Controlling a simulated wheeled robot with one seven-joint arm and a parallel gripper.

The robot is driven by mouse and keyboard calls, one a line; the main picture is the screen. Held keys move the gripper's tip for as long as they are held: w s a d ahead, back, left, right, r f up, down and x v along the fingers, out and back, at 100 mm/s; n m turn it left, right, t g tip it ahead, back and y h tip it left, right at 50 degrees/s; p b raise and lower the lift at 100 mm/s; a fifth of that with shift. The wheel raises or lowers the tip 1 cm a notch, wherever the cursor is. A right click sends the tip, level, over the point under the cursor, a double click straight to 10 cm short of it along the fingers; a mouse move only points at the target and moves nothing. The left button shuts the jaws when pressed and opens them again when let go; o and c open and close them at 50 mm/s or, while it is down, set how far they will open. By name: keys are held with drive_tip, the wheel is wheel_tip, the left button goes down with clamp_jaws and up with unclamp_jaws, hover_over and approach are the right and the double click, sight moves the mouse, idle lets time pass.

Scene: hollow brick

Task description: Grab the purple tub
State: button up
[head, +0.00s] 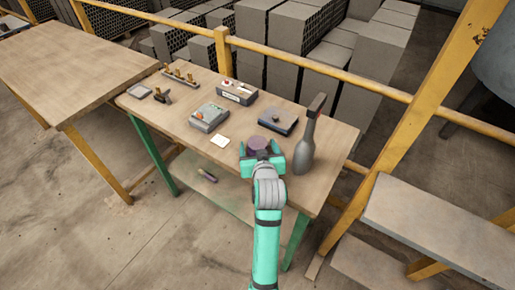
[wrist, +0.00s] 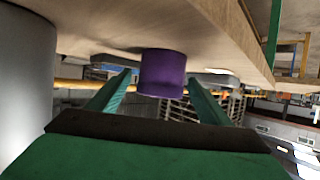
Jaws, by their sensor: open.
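The purple tub (head: 258,143) stands on the wooden table near its front edge, partly hidden by my gripper in the head view. My gripper (head: 262,154) is open and reaches in low from the front. In the wrist view, which is upside down, the purple tub (wrist: 163,72) appears between the tips of my two green fingers (wrist: 160,82), with nothing gripped. Whether the fingers touch it or stop just short of it, I cannot tell.
A tall grey bottle-like object (head: 304,152) stands close to the right of my gripper; it fills the left of the wrist view (wrist: 24,85). Several other items stand farther back left.

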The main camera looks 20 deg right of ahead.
drive_tip(key=shift+w+f, duration=0.15)
drive_tip(key=shift+w, duration=0.3)
drive_tip(key=c, duration=1.3)
drive_tip(key=shift+o, duration=0.2)
